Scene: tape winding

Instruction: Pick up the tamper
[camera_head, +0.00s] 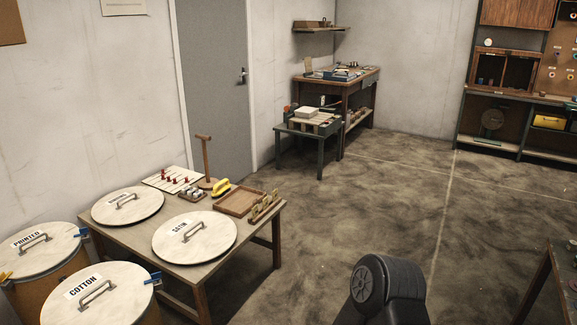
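What looks like the tamper (206,158) is a brown wooden T-handled tool. Neither of my grippers is in view. A black rounded part of my own body shows at the bottom centre, well to the right of the table.
Lids (128,206) and (194,237), a yellow-handled item (222,188) and a wooden tray (240,200) share the table. Lidded drums labelled PRINTED (40,247) and COTTON (108,294) stand at its left. The floor (400,190) to the right is clear.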

